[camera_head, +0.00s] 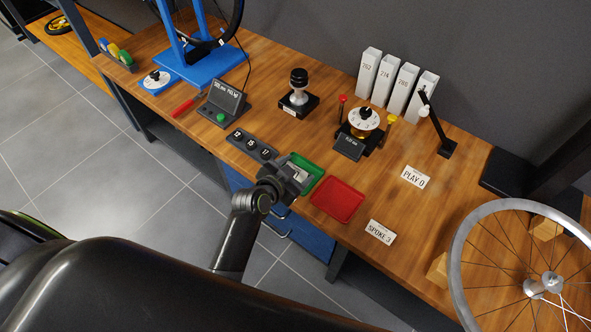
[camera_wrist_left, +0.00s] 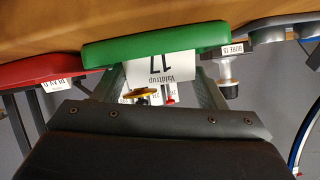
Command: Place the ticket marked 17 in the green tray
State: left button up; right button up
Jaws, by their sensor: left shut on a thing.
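The ticket marked 17 (camera_wrist_left: 160,66) is a white card, upside down in the left wrist view, with "Valdtrup" printed on it. My left gripper (camera_head: 290,178) is shut on it. The green tray (camera_head: 315,169) lies near the table's front edge, and the gripper is at its near left side, covering part of it. In the left wrist view the card overlaps the edge of the green tray (camera_wrist_left: 108,52). I cannot tell whether the card touches the tray. My right gripper is not in view.
A red tray (camera_head: 338,200) sits just right of the green one. A dark rack (camera_head: 252,146) with several numbered round pieces lies to its left. Bare wood lies behind the trays.

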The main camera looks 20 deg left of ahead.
pick_arm(q)
jog(key=o, duration=0.6)
jog(key=shift+o, duration=0.2)
jog(key=shift+r, duration=0.1)
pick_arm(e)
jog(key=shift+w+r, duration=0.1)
pick_arm(q)
jog(key=p+v, duration=0.1)
jog(key=v, duration=1.1)
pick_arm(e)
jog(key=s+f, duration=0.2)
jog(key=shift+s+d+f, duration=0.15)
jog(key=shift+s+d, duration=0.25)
